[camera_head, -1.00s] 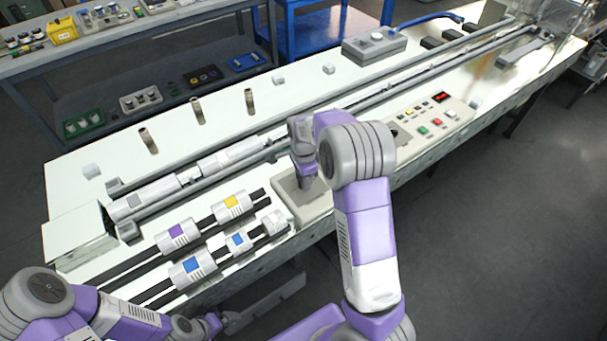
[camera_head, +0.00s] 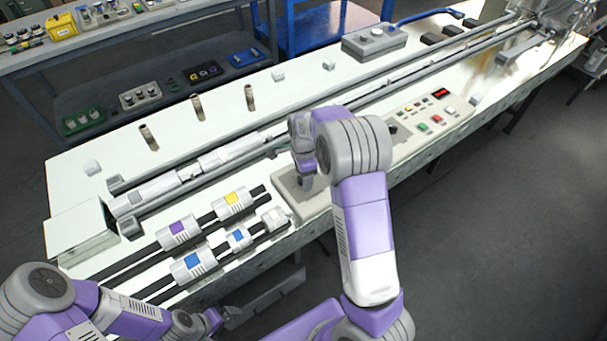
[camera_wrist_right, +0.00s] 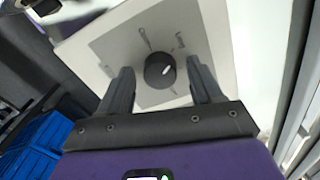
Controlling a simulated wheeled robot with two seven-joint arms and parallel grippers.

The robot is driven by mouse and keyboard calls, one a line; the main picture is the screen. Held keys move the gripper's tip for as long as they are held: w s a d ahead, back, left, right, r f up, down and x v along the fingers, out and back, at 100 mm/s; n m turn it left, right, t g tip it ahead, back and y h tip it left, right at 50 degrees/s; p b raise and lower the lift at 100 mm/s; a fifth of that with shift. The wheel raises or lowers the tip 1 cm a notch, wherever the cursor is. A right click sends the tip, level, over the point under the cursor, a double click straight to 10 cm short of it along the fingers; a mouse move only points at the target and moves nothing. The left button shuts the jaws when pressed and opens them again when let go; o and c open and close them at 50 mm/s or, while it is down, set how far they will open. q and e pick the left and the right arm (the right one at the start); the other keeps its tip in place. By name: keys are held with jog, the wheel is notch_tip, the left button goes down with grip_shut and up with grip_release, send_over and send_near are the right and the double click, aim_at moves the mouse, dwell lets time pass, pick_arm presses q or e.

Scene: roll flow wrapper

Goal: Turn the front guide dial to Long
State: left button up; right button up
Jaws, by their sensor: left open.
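The front guide dial (camera_wrist_right: 160,70) is a dark round knob with a small white mark, on a grey plate with printed symbols around it. Its pale box (camera_head: 318,207) sits on the machine's near edge in the head view, where my right arm covers the dial. My right gripper (camera_wrist_right: 160,69) is above the plate with its fingers apart, one on each side of the knob. Whether they touch it I cannot tell. My left gripper (camera_head: 214,319) is open, low in front of the machine, away from the dial.
Right of my right arm is a control panel (camera_head: 425,120) with coloured buttons and a black knob. Left of the dial box are white rollers with coloured patches (camera_head: 193,265). A grey box with a knob (camera_head: 374,43) stands farther back. Upright posts (camera_head: 197,106) line the far side.

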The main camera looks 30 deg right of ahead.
jog(key=shift+r, duration=0.1)
notch_tip(320, 180, up, 7)
jog(key=shift+r+p, duration=0.2)
jog(key=shift+p, duration=0.75)
